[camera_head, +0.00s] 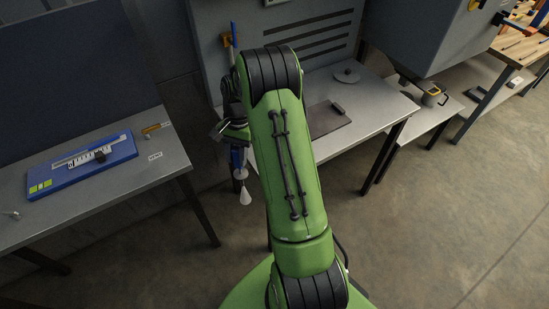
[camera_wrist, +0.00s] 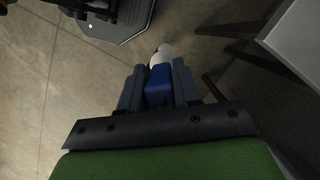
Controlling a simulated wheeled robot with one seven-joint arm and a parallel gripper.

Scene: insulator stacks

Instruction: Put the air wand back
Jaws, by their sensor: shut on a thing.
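The air wand has a blue body (camera_wrist: 158,86) and a white nozzle (camera_wrist: 163,55) in the wrist view. My gripper (camera_wrist: 158,80) is shut on the blue body, with one dark finger on each side. In the head view the wand's white tip (camera_head: 245,197) hangs downward, above the floor in the gap between the left and middle tables. My gripper (camera_head: 237,146) is partly hidden there by my arm. A blue upright piece (camera_head: 234,38) with a yellow part (camera_head: 226,40) shows by the middle table's back panel; whether it is a holder I cannot tell.
The left table (camera_head: 110,196) bears a blue tray (camera_head: 125,150) with a caliper-like tool. The middle table (camera_head: 370,105) bears a dark plate (camera_head: 324,120) and a round disc (camera_head: 346,75). A grey cabinet (camera_head: 425,35) stands right. Open floor (camera_head: 440,220) lies at front right.

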